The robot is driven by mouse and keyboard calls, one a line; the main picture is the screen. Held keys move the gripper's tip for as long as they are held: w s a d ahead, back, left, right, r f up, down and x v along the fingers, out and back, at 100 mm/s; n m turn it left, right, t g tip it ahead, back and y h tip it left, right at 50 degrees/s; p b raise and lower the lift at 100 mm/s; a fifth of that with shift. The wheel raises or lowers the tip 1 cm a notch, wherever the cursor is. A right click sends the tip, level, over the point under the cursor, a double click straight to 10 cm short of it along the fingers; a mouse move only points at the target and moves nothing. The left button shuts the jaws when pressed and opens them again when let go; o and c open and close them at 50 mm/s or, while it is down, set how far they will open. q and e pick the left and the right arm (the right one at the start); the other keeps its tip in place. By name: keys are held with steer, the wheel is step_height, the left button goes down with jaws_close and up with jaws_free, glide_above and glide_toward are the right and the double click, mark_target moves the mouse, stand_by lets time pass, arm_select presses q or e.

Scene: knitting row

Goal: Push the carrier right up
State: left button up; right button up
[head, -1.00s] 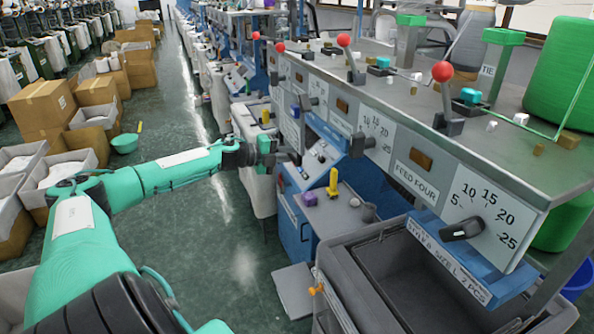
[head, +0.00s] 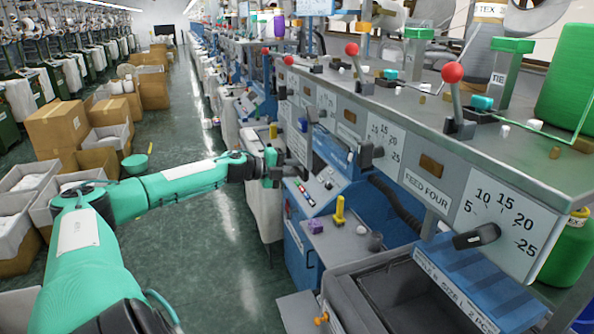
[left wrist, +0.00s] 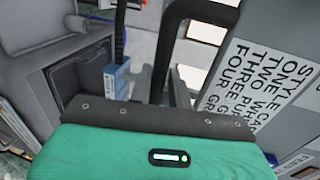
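My left gripper (head: 278,163) is at the end of the green arm, close to the front of the grey knitting machine (head: 345,110). It is small and partly dark against the machine, so its opening is unclear. In the left wrist view a black bent bar (left wrist: 172,45) rises beyond the green wrist cover (left wrist: 150,155); I cannot tell whether it is a handle or part of the gripper. A printed sign (left wrist: 262,75) is to its right. I cannot pick out the carrier with certainty in either view. My right gripper is not in view.
A blue control panel (head: 318,187) and a shelf with a yellow tool (head: 339,209) and a purple block (head: 315,226) are below the machine front. A grey bin (head: 345,298) stands nearer. Red-knobbed levers (head: 452,72) rise above. Cardboard boxes (head: 56,124) line the aisle.

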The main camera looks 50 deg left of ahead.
arm_select(q)
steer(key=shift+o, duration=1.2)
steer(key=shift+r, duration=0.25)
steer(key=shift+s+a+f, duration=0.1)
steer(key=shift+f, duration=0.1)
steer(key=shift+v, duration=1.1)
steer(key=shift+s, duration=0.15)
steer(key=shift+r+p, duration=0.1)
steer(key=shift+p, duration=0.25)
